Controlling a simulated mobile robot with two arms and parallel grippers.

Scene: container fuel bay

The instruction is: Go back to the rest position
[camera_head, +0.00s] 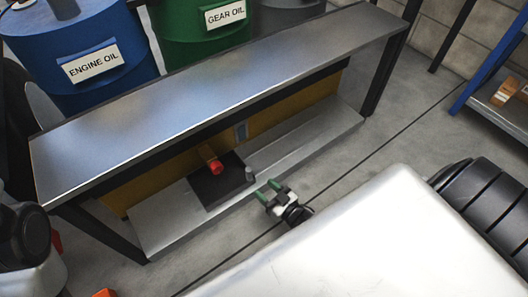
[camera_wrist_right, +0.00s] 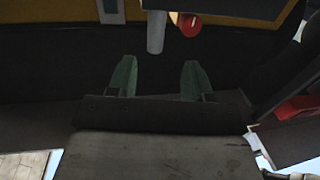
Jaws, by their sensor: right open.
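My right gripper (camera_head: 268,190) has green fingers and is just in front of the lower shelf of a metal bench. Its fingers stand apart with nothing between them in the right wrist view (camera_wrist_right: 158,78). Beyond the gripper, a dark block (camera_head: 220,189) sits on the shelf. A red-ended cylindrical part (camera_head: 213,162) is at the block, and a small grey post (camera_head: 249,174) is at its right corner. The red end (camera_wrist_right: 189,24) and grey post (camera_wrist_right: 155,32) show ahead of the fingers, apart from them. My left gripper is not clearly in view.
The bench's metal top (camera_head: 220,80) overhangs its lower shelf (camera_head: 310,138). A blue engine oil drum (camera_head: 85,35) and a green gear oil drum (camera_head: 195,35) stand behind. A blue-framed rack (camera_head: 490,100) is at the right. Bare floor (camera_head: 385,125) lies between.

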